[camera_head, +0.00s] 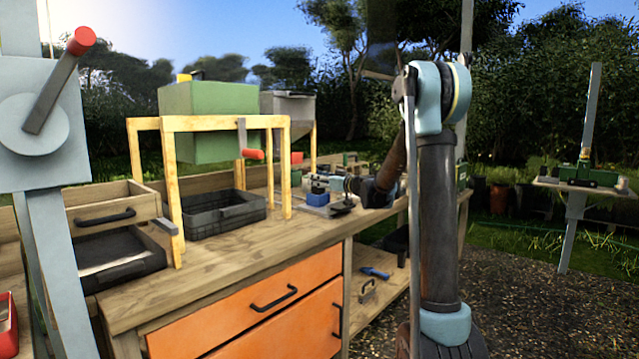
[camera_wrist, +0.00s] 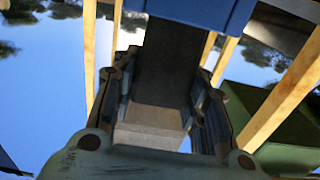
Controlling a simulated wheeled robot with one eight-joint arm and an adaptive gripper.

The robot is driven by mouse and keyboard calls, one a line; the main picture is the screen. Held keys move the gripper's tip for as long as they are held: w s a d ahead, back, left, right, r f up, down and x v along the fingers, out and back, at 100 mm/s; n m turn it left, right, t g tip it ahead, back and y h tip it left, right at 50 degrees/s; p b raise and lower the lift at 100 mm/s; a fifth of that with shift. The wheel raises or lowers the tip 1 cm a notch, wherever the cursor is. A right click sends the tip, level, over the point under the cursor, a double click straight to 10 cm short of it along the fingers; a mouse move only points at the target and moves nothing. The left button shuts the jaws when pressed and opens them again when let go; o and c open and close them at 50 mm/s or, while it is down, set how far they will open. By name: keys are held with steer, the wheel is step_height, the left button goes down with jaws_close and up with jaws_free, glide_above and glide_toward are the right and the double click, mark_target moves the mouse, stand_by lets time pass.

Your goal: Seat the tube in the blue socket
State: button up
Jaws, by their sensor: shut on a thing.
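In the head view my gripper (camera_head: 322,184) reaches in from the right, low over the bench, with its fingers level and pointing left. A small blue block, the blue socket (camera_head: 317,199), sits just below the fingertips. In the wrist view my gripper (camera_wrist: 168,75) is shut on a dark, straight-sided piece that I take for the tube (camera_wrist: 168,62). The blue socket (camera_wrist: 195,8) fills the top edge there, and the tube's dark end meets it. How far the tube sits inside the socket is hidden.
A yellow frame (camera_head: 205,124) with a green tank (camera_head: 208,112) stands on the bench left of my gripper. A grey hopper (camera_head: 290,106) stands behind. A black crate (camera_head: 225,212) sits under the frame. The bench top (camera_head: 270,238) in front is clear.

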steer(key=o, duration=0.9)
steer(key=shift+c, duration=0.2)
steer(key=shift+r, duration=0.15)
step_height(320, 180, up, 9)
stand_by(0.8)
stand_by(0.5)
